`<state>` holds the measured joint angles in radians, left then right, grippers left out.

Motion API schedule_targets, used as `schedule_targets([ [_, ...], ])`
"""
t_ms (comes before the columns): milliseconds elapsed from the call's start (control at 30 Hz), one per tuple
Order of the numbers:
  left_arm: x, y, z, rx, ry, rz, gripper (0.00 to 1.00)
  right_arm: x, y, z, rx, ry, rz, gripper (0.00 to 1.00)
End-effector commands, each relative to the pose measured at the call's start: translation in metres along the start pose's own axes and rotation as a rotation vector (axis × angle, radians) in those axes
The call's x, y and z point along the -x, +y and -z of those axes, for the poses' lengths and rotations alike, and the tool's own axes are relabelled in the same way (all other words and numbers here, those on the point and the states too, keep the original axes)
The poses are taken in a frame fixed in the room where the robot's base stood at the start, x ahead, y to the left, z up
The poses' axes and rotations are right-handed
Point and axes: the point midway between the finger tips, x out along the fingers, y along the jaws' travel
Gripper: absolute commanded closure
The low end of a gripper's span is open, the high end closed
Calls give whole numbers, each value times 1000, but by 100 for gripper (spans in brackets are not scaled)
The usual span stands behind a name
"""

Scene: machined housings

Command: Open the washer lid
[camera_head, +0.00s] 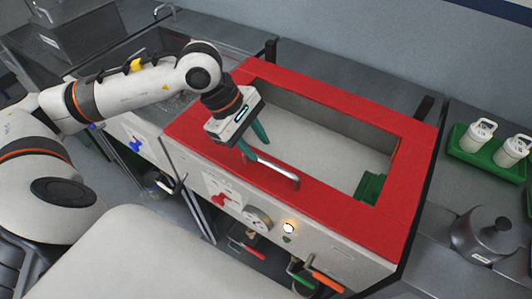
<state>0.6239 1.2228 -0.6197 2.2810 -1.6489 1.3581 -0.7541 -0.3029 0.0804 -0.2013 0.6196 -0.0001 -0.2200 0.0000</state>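The washer (190,155) is a white machine with a red top. Its lid (345,210) looks like a red frame around a rectangular window or opening, showing a pale inside; it lies flat, level with the top. A grey bar handle (275,172) sits at the lid's front edge. My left gripper (254,147) reaches down over the front of the lid, its two teal fingers apart, by the handle's left end. I cannot tell whether a finger touches the handle. My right gripper is not in view.
A green block (370,188) shows in the washer's right inner corner. A green tray (470,157) with white canisters (480,135) and a grey lidded pot (487,236) stand on the right counter. A glass-topped unit (150,55) adjoins on the left. Knobs and coloured handles line the front.

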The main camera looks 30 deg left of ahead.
Motion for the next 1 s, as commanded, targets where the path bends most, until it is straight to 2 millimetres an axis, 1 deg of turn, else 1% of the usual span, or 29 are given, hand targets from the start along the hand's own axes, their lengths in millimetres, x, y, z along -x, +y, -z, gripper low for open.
schedule_targets([
  [33,-10,0,1,2,5,-4,66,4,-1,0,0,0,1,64],
  [100,-22,0,1,2,4,-4,66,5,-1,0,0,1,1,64],
  [200,-36,0,1,3,4,-2,66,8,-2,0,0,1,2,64],
  [300,-46,0,1,3,3,-2,66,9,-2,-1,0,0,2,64],
  [433,-53,0,1,1,3,0,66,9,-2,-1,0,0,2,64],
  [667,-54,0,0,1,2,1,66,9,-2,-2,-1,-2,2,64],
  [700,-54,0,0,1,2,1,67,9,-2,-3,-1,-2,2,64],
  [767,-53,0,0,1,2,1,77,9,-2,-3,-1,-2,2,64],
  [900,-53,0,0,1,2,1,100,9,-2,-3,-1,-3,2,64],
  [1000,-53,0,0,1,2,1,100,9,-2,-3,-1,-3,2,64],
])
